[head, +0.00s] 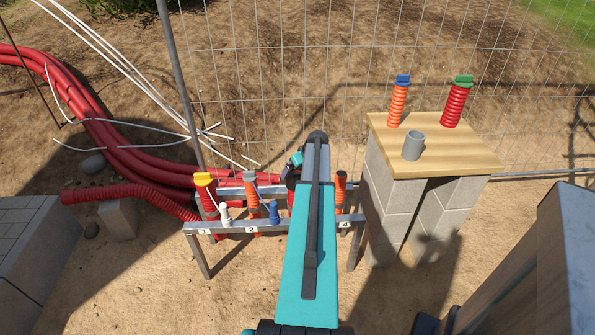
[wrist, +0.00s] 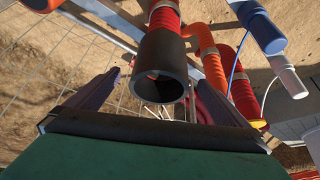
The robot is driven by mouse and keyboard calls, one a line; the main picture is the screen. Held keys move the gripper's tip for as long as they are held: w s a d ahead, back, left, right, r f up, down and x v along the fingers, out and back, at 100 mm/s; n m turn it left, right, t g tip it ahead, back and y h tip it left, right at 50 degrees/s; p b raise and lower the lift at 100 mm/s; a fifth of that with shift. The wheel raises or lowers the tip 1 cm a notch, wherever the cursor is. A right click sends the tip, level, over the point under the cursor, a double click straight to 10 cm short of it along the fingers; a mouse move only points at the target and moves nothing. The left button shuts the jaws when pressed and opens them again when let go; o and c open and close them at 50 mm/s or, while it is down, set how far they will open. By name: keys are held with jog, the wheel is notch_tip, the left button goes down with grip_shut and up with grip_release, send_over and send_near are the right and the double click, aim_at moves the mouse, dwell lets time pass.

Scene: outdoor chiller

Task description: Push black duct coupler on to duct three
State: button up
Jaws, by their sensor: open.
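The black duct coupler (wrist: 162,65) is a dark open tube in the wrist view. Its open end faces my camera, and its far end meets a red ribbed duct (wrist: 164,14), apparently duct three by its place in the row. I cannot tell how far the coupler sits over the duct. My gripper (wrist: 165,98) is open, one finger left of the coupler and one right, with a clear gap on the left and a smaller one on the right. In the head view my arm hides coupler, duct three and its label.
The metal rack (head: 270,227) carries yellow-capped duct one (head: 206,195), orange duct two (head: 252,195) and duct four (head: 340,190). White (head: 225,213) and blue (head: 274,212) fittings stand on its front rail. A wooden-topped block stand (head: 385,135) is at right; wire fence (head: 275,80) behind.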

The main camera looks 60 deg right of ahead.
jog(key=p+v, duration=0.1)
jog(key=v, duration=0.3)
jog(key=shift+s+r, duration=0.15)
jog(key=shift+r, duration=0.1)
jog(key=shift+a+r, duration=0.1)
dwell(0.3)
jog(key=v, duration=1.3)
jog(key=shift+s+r+b, duration=0.25)
jog(key=shift+r+b, duration=0.05)
jog(key=shift+b, duration=0.15)
